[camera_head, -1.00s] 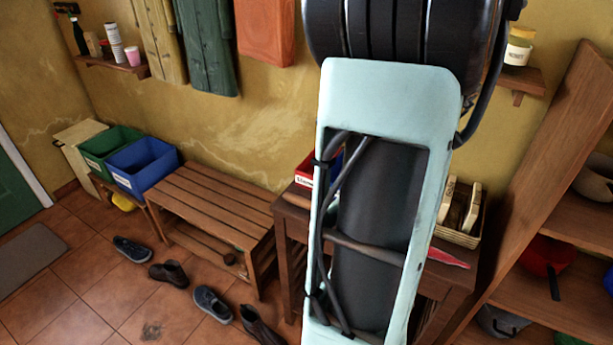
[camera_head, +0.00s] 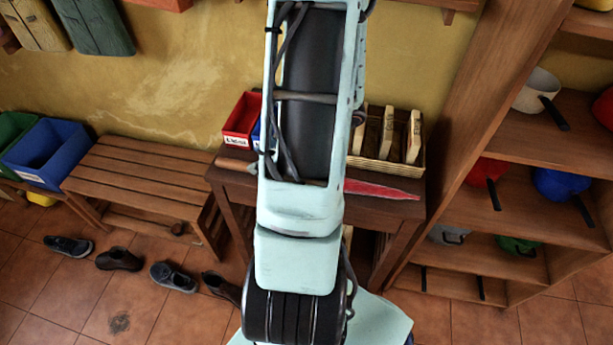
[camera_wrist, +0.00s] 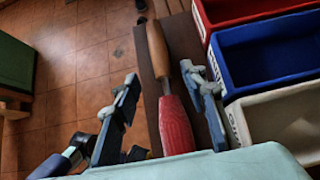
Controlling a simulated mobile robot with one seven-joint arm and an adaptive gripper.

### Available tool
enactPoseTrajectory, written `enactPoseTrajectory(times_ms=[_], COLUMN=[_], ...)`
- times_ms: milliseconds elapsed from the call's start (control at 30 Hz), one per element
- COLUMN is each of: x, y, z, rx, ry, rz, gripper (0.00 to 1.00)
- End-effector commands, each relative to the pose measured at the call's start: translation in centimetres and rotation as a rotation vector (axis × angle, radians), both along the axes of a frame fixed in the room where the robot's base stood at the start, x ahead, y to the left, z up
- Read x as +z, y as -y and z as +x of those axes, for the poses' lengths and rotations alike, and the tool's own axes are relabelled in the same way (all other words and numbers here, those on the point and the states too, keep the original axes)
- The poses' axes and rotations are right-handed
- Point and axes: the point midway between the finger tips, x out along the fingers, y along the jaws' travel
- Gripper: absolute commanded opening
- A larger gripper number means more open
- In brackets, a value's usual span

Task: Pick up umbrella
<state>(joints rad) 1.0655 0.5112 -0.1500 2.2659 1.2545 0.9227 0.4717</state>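The umbrella is folded, with a red canopy (camera_head: 382,190) and a wooden handle (camera_head: 236,166). It lies along the front of the dark wooden table (camera_head: 402,209), and my arm hides its middle in the head view. In the wrist view, the red canopy (camera_wrist: 175,128) and the wooden handle (camera_wrist: 157,48) show near the table edge. My gripper (camera_wrist: 160,76) is open, with one finger on each side of the umbrella in that view. Neither finger is clearly touching it. The gripper is hidden behind my arm in the head view.
Red (camera_wrist: 236,10), blue (camera_wrist: 265,55) and white (camera_wrist: 285,118) bins stand close beside the umbrella. A wicker basket (camera_head: 384,168) with upright wooden pieces is on the table's right. A bench (camera_head: 140,170) stands left, shelves (camera_head: 520,212) right. Several shoes lie on the floor.

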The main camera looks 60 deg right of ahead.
Motion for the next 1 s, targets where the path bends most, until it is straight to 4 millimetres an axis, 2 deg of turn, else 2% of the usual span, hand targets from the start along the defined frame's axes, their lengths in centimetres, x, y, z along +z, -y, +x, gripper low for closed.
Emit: enactPoseTrajectory(times_ms=[233, 500, 767, 800, 1000], x=[-1.6, -4.3, -4.5, -4.5, -4.5], y=[-0.6, -1.5, -1.5, -1.5, -1.5], z=[1.4, 3.8, 4.1, 4.1, 4.0], rx=[0.002, 0.002, 0.002, 0.002, 0.002], ry=[0.000, -0.001, 0.000, 0.000, 0.000], rz=[0.001, -0.001, -0.004, -0.004, -0.002], gripper=[0.40, 0.40, 0.40, 0.38, 0.16])
